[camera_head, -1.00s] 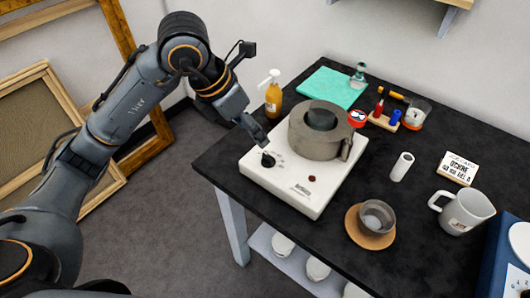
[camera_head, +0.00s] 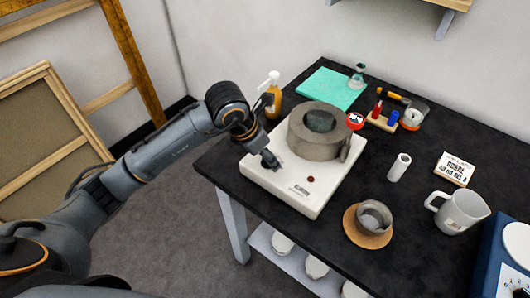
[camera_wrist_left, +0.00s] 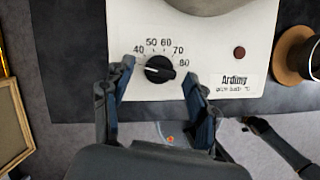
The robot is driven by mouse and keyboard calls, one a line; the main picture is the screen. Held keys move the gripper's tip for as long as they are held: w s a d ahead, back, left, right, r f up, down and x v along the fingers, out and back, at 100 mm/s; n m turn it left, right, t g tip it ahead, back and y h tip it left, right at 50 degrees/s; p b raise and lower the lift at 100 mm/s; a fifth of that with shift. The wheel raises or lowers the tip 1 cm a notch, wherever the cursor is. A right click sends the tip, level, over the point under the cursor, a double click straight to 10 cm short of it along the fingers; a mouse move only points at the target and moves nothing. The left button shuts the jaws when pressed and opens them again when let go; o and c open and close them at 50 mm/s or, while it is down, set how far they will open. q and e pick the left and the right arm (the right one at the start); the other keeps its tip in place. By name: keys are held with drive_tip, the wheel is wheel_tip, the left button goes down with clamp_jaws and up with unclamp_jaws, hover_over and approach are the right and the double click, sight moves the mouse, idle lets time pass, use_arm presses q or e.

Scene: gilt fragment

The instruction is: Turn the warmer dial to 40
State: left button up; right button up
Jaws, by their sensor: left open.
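The white warmer (camera_head: 300,190) stands on the black table with a metal pot (camera_head: 318,132) on top. Its black dial (camera_wrist_left: 159,69) shows in the left wrist view, with printed numbers 40, 50, 60, 70 and 80 around it. The dial's white pointer line lies toward the left, on the 40 side; the exact reading is hard to tell. My left gripper (camera_wrist_left: 156,92) is open, its fingers to the left and right of the dial and slightly short of it in the picture. In the head view my left gripper (camera_head: 269,158) covers the dial.
An amber pump bottle (camera_head: 273,98) stands behind the warmer, close to my left wrist. A cup on a round wooden coaster (camera_head: 368,238), a white cylinder (camera_head: 399,167) and a white mug (camera_head: 460,211) stand to the right. Bare table lies between them.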

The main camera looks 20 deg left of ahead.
use_arm(q)
drive_tip(key=shift+f, duration=0.1)
drive_tip(key=c, duration=1.1)
drive_tip(key=shift+w+a+f+m+h+b, duration=0.15)
drive_tip(key=shift+m+h+b, duration=0.25)
drive_tip(key=shift+m+b, duration=1.1)
drive_tip(key=shift+c, duration=0.2)
drive_tip(key=m+g+b, duration=0.1)
drive_tip(key=m+b, duration=0.1)
drive_tip(key=shift+h+b, duration=0.3)
drive_tip(key=shift+w+m+g+b, duration=0.1)
drive_tip(key=shift+m+g+b, duration=0.2)
drive_tip(key=shift+m+b, duration=0.1)
drive_tip(key=shift+r, duration=0.2)
drive_tip(key=o, duration=1.1)
drive_tip(key=shift+o, duration=0.2)
